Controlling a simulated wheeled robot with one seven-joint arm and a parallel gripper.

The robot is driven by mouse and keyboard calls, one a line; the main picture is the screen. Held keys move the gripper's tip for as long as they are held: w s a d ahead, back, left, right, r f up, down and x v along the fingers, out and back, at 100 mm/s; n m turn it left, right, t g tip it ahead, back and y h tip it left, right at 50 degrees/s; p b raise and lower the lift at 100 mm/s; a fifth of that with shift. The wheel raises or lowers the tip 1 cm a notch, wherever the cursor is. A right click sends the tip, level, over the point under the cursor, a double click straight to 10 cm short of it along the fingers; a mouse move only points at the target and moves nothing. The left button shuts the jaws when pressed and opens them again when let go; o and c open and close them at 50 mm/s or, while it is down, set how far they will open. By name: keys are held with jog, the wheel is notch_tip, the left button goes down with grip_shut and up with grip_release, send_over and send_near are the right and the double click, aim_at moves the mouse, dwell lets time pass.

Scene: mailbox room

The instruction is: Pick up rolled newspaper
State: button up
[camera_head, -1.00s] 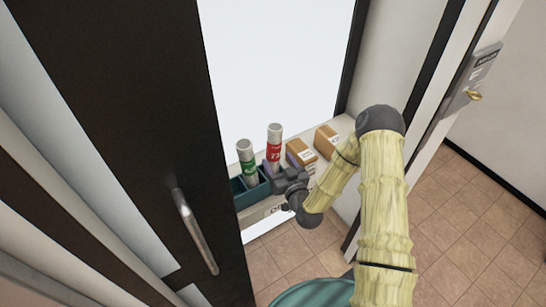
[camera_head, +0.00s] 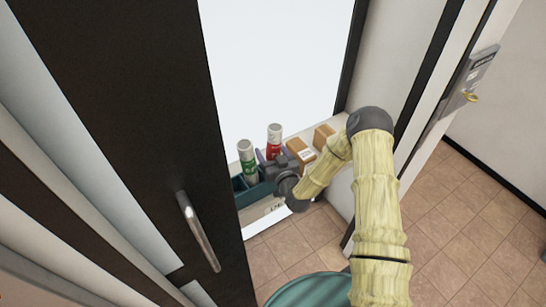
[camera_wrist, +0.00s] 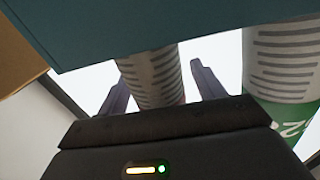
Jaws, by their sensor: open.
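Two rolled newspapers stand upright in a teal holder (camera_head: 254,193) on the shelf. One has a green band (camera_head: 248,161); the other has a red band (camera_head: 274,141). My gripper (camera_head: 273,168) is open at the red-banded roll, hiding its lower part. In the wrist view, a grey-printed roll (camera_wrist: 150,72), apparently the red-banded one, shows between my two open fingers (camera_wrist: 158,78). I cannot tell whether they touch it. The green-banded roll (camera_wrist: 285,70) is to the right, outside the fingers. The teal holder (camera_wrist: 110,30) fills the top of that view.
Brown boxes (camera_head: 300,156) (camera_head: 324,137) stand on the shelf just right of the rolls. A dark door with a metal handle (camera_head: 198,232) is on the left. A door frame (camera_head: 418,95) is close on the right. Tiled floor (camera_head: 465,225) is open beyond it.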

aim_at(271, 130)
jog(key=c, duration=1.2)
jog(key=shift+r, duration=0.1)
notch_tip(271, 130, up, 10)
jog(key=shift+f+b, duration=0.1)
jog(key=shift+b, duration=0.85)
